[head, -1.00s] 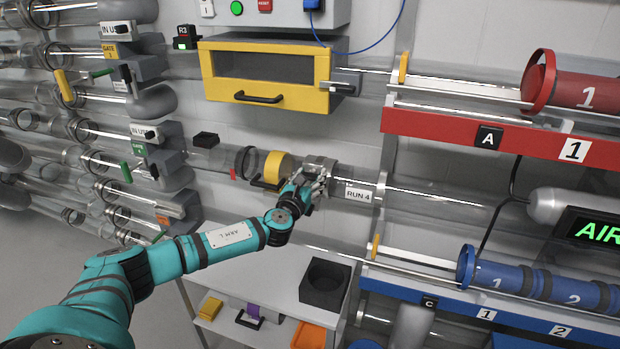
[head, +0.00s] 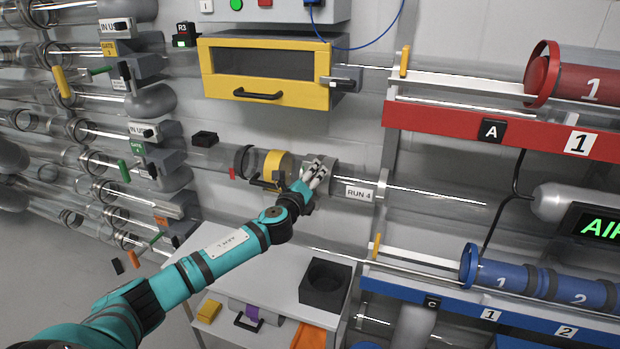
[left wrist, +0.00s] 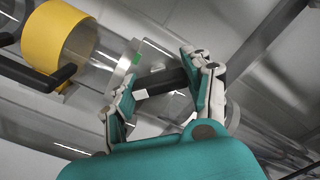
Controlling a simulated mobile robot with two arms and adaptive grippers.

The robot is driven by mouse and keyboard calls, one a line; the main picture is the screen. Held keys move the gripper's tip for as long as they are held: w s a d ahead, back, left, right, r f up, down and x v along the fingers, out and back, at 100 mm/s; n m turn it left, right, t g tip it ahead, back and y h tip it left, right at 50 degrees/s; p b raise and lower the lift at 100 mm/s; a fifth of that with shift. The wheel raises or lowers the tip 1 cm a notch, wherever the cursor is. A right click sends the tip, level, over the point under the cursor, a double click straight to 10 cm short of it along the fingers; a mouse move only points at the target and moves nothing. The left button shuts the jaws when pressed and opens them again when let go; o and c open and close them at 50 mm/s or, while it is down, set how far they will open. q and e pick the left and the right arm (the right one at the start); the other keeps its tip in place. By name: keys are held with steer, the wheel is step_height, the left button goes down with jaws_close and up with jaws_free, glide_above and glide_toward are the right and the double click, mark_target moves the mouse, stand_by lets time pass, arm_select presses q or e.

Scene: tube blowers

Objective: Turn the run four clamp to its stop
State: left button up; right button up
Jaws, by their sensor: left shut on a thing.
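The run four tube crosses the middle of the head view, marked by a RUN 4 label (head: 359,193). A grey clamp collar (head: 331,174) sits around it just left of the label. My left gripper (head: 315,178) is at this collar, partly covering it. In the left wrist view, its two fingers (left wrist: 165,83) are closed around a black clamp handle (left wrist: 170,80) with a pale band. The clamp's exact angle is hard to tell. My right gripper is out of view.
A yellow ring (head: 278,164) with a black handle sits on the tube just left of the gripper. A yellow-framed box (head: 320,86) hangs above. A bench with a black block (head: 325,288) stands below. Red (head: 450,121) and blue racks are at the right.

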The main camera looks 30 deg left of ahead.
arm_select(q)
steer(key=n, duration=0.4)
steer(key=shift+f+n, duration=0.1)
steer(key=shift+n, duration=2.1)
steer(key=o, duration=1.2)
steer(key=v, duration=1.2)
